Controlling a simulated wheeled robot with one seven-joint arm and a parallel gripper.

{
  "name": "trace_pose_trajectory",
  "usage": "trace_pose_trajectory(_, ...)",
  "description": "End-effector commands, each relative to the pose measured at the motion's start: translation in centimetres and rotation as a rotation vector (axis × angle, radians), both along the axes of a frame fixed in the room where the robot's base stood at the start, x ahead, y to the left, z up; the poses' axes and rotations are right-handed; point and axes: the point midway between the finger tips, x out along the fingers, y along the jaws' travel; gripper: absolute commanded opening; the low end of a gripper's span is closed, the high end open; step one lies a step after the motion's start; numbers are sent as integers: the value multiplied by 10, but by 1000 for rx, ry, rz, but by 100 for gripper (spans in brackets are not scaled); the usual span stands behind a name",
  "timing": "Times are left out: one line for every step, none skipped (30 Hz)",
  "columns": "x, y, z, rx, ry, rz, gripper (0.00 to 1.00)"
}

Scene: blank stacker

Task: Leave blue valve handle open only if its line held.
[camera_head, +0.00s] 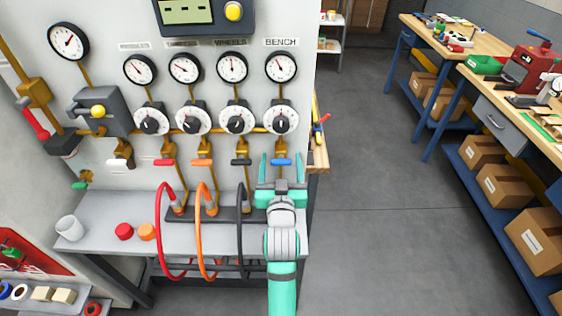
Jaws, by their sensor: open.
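The blue valve handle (282,162) lies crosswise on the brass pipe under the BENCH label, at the right end of the row. My gripper (282,158) is open, its teal fingers one on each side of the blue handle in the picture. I cannot tell whether they touch it. The BENCH gauge (281,67) is above, its needle pointing up and slightly left. A black-and-white dial (280,117) sits below that gauge. The lower pipe and any hose behind my gripper are hidden.
Red (164,162), orange (202,162) and black (241,162) handles lie crosswise to the left. Red, orange and black hoses loop over the grey bench (105,210). A white cup (69,228) and two caps stand there. The floor (370,220) to the right is clear.

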Motion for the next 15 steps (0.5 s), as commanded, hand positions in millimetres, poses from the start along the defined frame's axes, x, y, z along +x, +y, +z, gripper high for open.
trace_pose_trajectory(2, 0, 0, 0, 0, 0, 67)
trace_pose_trajectory(3, 0, 0, 0, 0, 0, 67)
trace_pose_trajectory(3, 0, 0, 0, -1, 0, 67)
trace_pose_trajectory(3, 0, 0, 0, -1, 0, 67)
trace_pose_trajectory(3, 0, 0, 0, -1, 0, 67)
trace_pose_trajectory(3, 0, 0, 0, -1, 0, 67)
trace_pose_trajectory(3, 0, 0, 0, -1, 0, 67)
trace_pose_trajectory(3, 0, 0, 0, -1, 0, 67)
trace_pose_trajectory(3, 0, 0, 0, 0, 0, 67)
trace_pose_trajectory(3, 0, 0, 0, 0, 0, 65)
trace_pose_trajectory(3, 0, 0, 0, 0, 0, 58)
trace_pose_trajectory(3, 0, 0, 0, 0, 0, 48)
trace_pose_trajectory(3, 0, 0, 0, 0, 0, 41)
trace_pose_trajectory(3, 0, 0, 0, 0, 0, 34)
trace_pose_trajectory(3, 0, 0, 0, 0, 0, 26)
